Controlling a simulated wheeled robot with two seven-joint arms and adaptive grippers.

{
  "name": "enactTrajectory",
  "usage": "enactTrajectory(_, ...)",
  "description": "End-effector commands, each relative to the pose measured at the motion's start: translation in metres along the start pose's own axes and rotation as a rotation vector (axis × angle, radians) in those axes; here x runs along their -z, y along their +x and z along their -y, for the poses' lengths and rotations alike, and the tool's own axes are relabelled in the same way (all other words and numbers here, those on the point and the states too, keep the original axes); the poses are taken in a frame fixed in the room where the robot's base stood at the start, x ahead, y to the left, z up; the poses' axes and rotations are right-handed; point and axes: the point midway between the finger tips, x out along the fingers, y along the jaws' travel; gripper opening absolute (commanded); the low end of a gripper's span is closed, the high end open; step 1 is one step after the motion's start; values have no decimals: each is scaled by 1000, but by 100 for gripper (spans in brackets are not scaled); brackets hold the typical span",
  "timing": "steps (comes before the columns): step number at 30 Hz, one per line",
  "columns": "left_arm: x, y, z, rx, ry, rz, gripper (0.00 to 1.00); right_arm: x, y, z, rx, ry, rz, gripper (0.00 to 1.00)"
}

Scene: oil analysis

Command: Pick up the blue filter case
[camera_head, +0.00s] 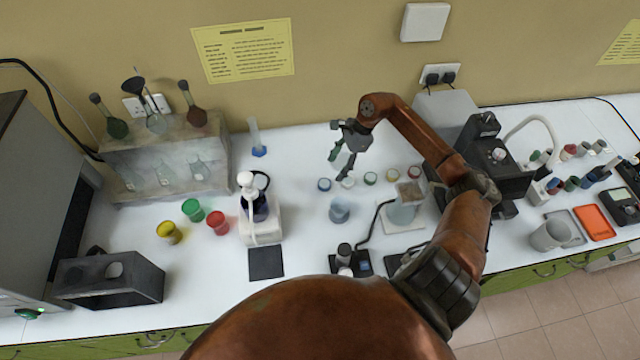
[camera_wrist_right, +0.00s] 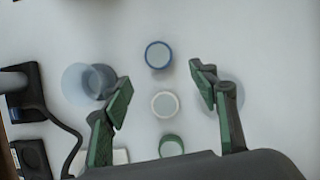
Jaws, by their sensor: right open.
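The blue filter case (camera_head: 324,184) is a small round case with a blue rim and pale top. It lies flat on the white bench at the left end of a row of similar cases. In the right wrist view it shows at the upper middle (camera_wrist_right: 158,55), a little beyond the fingertips and roughly between their lines. My right gripper (camera_head: 341,166) is open and empty, above the bench near the blue case; its spread green-padded fingers also show in the wrist view (camera_wrist_right: 160,76). My left gripper is not in view.
A white case (camera_head: 347,182) and a green one (camera_head: 370,178) lie beside the blue case, with more cases farther right. A clear beaker (camera_head: 340,210) stands in front of the row. A glass vessel on a hotplate (camera_head: 404,212) is to the right. The bench left of the blue case is clear.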

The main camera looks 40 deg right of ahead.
Motion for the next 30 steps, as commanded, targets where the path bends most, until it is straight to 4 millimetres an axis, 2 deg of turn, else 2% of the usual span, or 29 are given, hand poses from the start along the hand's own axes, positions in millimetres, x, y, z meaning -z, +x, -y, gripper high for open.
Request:
enactTrajectory(1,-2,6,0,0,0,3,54,2,7,0,-1,1,0,54)
enactTrajectory(4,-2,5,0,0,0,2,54,2,13,0,-2,1,0,54)
enactTrajectory(14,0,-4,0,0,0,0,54,-4,45,-3,-3,1,4,54)
enactTrajectory(21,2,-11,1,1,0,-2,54,-6,77,-5,-2,2,2,54)
enactTrajectory(30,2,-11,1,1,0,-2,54,-5,84,-4,-1,0,-1,54)
